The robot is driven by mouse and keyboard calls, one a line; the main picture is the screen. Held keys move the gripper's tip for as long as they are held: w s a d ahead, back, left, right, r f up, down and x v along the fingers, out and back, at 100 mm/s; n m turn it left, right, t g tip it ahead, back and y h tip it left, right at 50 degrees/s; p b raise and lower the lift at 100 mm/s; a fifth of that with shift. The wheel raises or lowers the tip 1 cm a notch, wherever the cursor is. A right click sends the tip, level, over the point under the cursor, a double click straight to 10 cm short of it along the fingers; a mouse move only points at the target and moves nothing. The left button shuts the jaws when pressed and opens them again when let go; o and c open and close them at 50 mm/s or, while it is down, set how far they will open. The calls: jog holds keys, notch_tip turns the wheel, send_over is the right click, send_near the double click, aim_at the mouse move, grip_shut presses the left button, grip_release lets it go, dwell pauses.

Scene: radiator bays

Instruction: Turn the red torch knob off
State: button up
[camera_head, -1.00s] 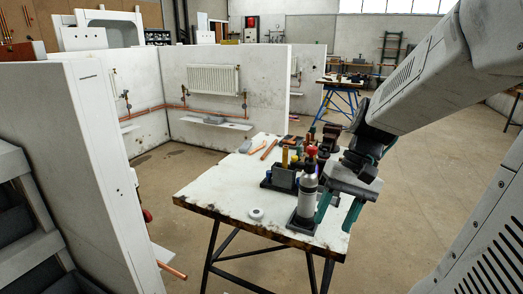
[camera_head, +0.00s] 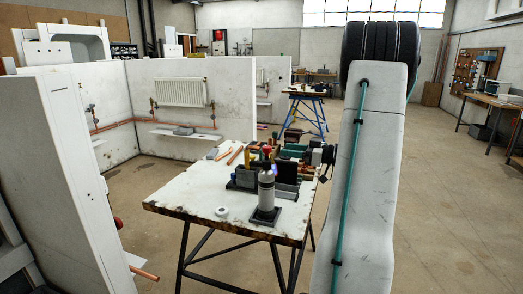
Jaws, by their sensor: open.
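The torch (camera_head: 266,191) is a pale grey cylinder standing upright in a dark square base at the table's front right. Its red knob (camera_head: 266,150) is on top; which way it is turned is too small to tell. My gripper (camera_head: 286,151), with teal fingers, is just right of the knob at about its height in the picture, pointing left. It is open and holds nothing that I can see. I cannot tell whether a finger touches the torch. My upright arm link hides part of the space to the right.
The white worktable (camera_head: 190,197) carries a dark tool holder (camera_head: 243,178) beside the torch, copper pipe pieces (camera_head: 234,156) and a white roll (camera_head: 222,212). A radiator (camera_head: 182,93) hangs on the bay wall. A blue-legged table (camera_head: 309,110) stands behind. Floor at right is clear.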

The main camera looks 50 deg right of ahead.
aim_at(267, 147)
jog(key=shift+n, duration=0.3)
jog(key=x, duration=0.8)
jog(key=shift+a, duration=0.35)
